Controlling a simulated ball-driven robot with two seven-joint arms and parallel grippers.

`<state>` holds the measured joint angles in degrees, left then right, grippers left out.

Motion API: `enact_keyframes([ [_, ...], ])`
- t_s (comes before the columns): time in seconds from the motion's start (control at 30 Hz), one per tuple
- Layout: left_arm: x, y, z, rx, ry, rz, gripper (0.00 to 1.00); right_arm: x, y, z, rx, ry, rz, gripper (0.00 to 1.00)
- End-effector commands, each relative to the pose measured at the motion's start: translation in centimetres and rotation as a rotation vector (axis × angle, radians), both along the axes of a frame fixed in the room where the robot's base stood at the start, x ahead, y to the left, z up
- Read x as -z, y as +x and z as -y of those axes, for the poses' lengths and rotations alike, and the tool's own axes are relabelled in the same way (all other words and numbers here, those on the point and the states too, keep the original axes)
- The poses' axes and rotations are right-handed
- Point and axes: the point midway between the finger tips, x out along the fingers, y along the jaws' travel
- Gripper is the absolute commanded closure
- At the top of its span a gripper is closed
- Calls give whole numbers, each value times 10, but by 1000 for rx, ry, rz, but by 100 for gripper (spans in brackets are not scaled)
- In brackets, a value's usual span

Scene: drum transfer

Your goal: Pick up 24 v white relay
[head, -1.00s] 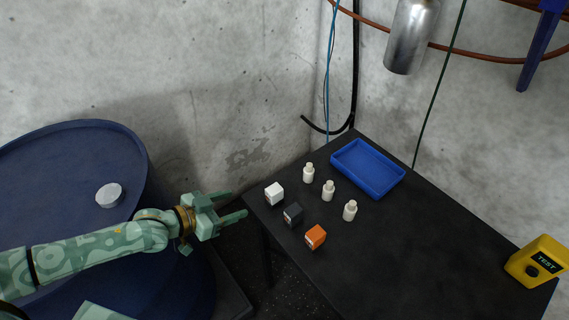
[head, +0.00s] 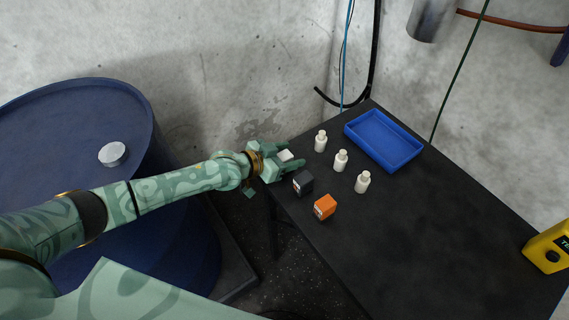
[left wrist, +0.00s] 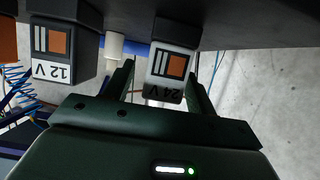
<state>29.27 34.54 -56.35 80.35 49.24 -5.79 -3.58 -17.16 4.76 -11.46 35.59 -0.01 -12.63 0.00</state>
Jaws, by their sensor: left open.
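The white relay (head: 285,156) stands near the left edge of the black table, partly hidden by my left gripper (head: 290,157) in the head view. In the left wrist view the white relay (left wrist: 173,62) shows a label reading 24 V and an orange square. My left gripper (left wrist: 160,85) is open, with one finger on each side of the white relay. I cannot tell whether the fingers touch it. My right gripper is not in view.
A dark relay (head: 303,182) marked 12 V and an orange relay (head: 325,206) stand nearby. White bottles (head: 341,160) stand behind them. A blue tray (head: 384,140) lies farther back. A yellow tester (head: 547,248) is at right. A blue drum (head: 60,130) is at left.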

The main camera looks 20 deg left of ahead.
Motion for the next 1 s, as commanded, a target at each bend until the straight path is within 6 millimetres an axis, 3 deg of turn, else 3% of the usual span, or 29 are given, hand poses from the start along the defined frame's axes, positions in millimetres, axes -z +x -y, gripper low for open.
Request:
enact_keyframes([
  [0.27,2,4,3,0,1,-1,44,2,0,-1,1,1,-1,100],
  [0.43,2,4,3,0,1,-1,88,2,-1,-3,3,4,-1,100],
  [0.47,2,4,3,0,1,-1,93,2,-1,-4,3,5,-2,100],
  [0.77,0,4,3,-1,0,0,93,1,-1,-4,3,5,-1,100],
  [1.0,-27,4,3,0,0,4,93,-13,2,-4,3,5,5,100],
])
